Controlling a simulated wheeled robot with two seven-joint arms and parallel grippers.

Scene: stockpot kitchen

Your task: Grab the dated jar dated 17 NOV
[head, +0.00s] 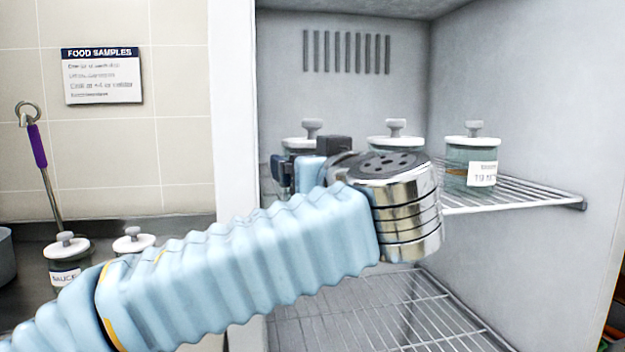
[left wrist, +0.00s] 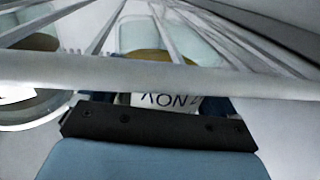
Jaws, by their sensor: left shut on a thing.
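Three jars with white knobbed lids stand in a row on the upper wire shelf in the head view: a left jar (head: 301,143), a middle jar (head: 395,141) and a right jar (head: 470,165) with a white date label, too blurred to read surely. My left gripper (head: 298,172) is at the left jar, partly hidden by my wrist. In the left wrist view the gripper (left wrist: 160,108) is shut on a jar, seemingly that left one, whose label (left wrist: 165,101) shows an upside-down "NOV". Its day number is mostly hidden by a shelf bar and the gripper. My right gripper is out of view.
The wire shelf (head: 520,190) runs around the jars, with a lower rack (head: 370,315) below. The fridge's side wall (head: 530,90) is on the right. Two more jars (head: 66,255) (head: 133,240) stand on the counter at left, below a "FOOD SAMPLES" sign (head: 102,76).

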